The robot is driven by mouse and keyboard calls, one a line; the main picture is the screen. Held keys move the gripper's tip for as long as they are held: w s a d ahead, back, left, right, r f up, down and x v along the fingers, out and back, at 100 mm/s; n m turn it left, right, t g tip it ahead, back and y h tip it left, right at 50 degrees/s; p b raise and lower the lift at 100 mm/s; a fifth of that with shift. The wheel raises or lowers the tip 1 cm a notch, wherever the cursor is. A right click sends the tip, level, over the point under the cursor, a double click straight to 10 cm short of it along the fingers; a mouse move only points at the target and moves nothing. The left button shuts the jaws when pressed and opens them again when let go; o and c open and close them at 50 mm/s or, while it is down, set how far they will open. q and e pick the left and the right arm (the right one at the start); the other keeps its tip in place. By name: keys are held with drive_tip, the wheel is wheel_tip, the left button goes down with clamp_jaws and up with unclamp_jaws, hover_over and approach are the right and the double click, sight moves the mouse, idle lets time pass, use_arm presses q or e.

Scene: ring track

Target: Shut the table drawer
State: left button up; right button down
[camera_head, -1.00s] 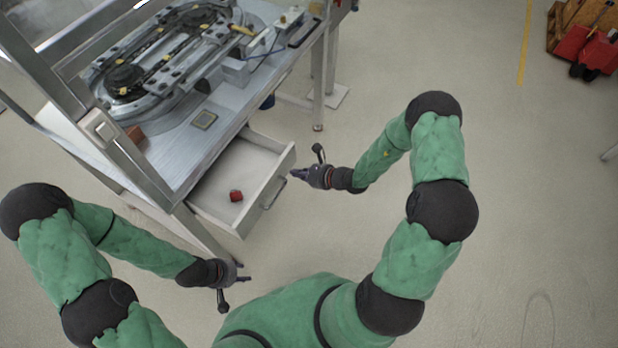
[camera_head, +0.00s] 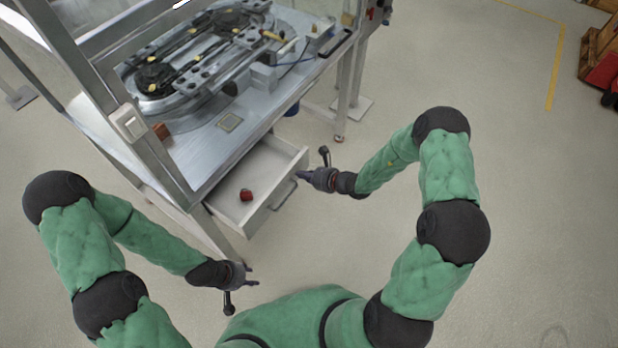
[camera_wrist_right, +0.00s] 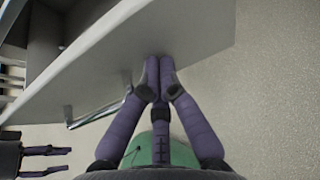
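The table drawer (camera_head: 275,204) is partly open, sticking out from under the metal table (camera_head: 197,168). Its front has a grey bar handle (camera_head: 284,196), which also shows in the right wrist view (camera_wrist_right: 100,114). A small red object (camera_head: 246,195) lies inside. My right gripper (camera_head: 300,175) is shut and empty, its fingertips at the drawer front near the far end, beside the handle. In the right wrist view its fingertips (camera_wrist_right: 160,65) meet against the pale front panel; whether they press on it I cannot tell. My left gripper (camera_head: 254,277) is open and empty, in front of the drawer's near corner.
The table carries a ring track (camera_head: 200,60) with several fittings. A metal frame post (camera_head: 135,125) rises at the table's near corner. The floor to the right is clear, with wooden and red items (camera_head: 605,70) far at the upper right.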

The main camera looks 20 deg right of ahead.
drive_tip(key=b, duration=0.3)
hover_over(269, 163)
drive_tip(key=shift+s, duration=0.4)
drive_tip(key=shift+w+a, duration=0.1)
drive_tip(key=shift+w, duration=0.15)
use_arm(q)
wheel_tip(269, 163, down, 3)
drive_tip(key=shift+w+a+f, duration=0.1)
drive_tip(key=shift+w+a, duration=0.05)
use_arm(e)
drive_tip(key=shift+w+r, duration=0.15)
